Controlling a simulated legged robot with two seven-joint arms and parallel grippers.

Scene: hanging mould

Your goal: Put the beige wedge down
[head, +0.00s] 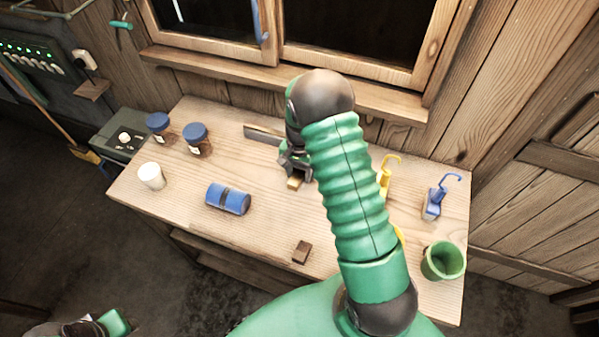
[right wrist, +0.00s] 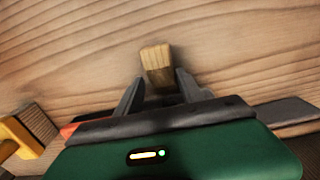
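The beige wedge (head: 294,184) is a small wooden block at the fingertips of my right gripper (head: 296,170), over the middle of the workbench. In the right wrist view the wedge (right wrist: 157,65) sits between the two finger ends of the right gripper (right wrist: 160,80), which lie close against its sides. Its far end sticks out past the fingers. The wedge is at or just above the wood; I cannot tell whether it touches. My left gripper (head: 95,326) shows only partly at the bottom left, off the bench; its fingers are not clear.
On the workbench (head: 260,245) are a blue cylinder (head: 228,199), a white cup (head: 151,176), two blue-lidded jars (head: 196,140), a dark brown block (head: 302,251), yellow (head: 386,178) and blue (head: 436,200) hooked pieces, and a green cup (head: 443,261). My right arm hides part of the bench.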

